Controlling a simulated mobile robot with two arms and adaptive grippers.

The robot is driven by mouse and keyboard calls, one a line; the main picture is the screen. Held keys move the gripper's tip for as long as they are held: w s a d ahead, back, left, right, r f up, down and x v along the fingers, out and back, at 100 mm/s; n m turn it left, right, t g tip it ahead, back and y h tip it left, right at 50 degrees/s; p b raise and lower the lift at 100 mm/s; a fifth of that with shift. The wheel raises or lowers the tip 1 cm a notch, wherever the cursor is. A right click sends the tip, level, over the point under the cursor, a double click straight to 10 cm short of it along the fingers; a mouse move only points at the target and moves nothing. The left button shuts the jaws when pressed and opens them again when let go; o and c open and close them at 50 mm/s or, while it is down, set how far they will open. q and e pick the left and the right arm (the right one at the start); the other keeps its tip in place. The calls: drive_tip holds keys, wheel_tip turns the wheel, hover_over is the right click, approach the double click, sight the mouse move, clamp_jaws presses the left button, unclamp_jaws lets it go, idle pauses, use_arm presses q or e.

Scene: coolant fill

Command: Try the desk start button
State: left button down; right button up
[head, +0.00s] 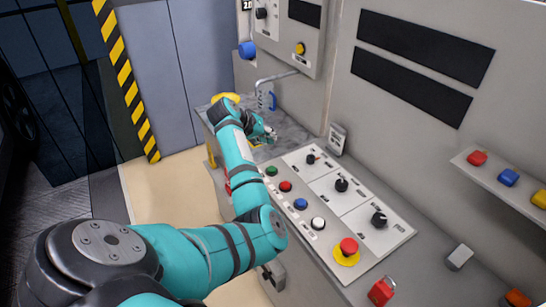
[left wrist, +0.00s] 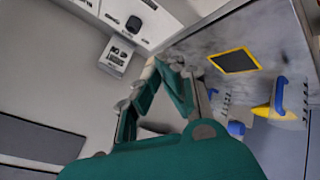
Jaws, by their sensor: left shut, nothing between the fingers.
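The desk panel (head: 330,232) carries a green button (head: 271,171), the likely start button, though its label is too small to read. Red (head: 285,186), blue (head: 300,204) and white (head: 318,223) buttons run in a row from it toward the front. My left gripper (head: 268,134) is over the grey worktop beyond the panel's far end, beyond the green button and apart from it. In the left wrist view my left gripper (left wrist: 160,65) is shut and empty. That view shows only a panel corner with a black knob (left wrist: 134,25), not the green button. My right gripper is out of view.
A red emergency button (head: 348,246) on yellow and several black knobs share the panel. A small labelled stand (head: 337,138) is against the wall. A yellow-framed black pad (left wrist: 234,61) and blue-handled items (left wrist: 279,96) are on the worktop. A small shelf (head: 490,172) juts out right.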

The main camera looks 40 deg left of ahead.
use_arm(q)
drive_tip(key=shift+f, duration=0.15)
drive_tip(key=b, duration=0.7)
hover_over(270, 168)
wheel_tip(270, 168, down, 7)
drive_tip(key=shift+w+a+r, duration=0.1)
drive_tip(key=shift+r, duration=0.1)
drive_tip(key=shift+f+b, duration=0.35)
drive_tip(key=shift+f, duration=0.6)
drive_tip(key=shift+f, duration=0.15)
drive_tip(key=shift+f, duration=0.3)
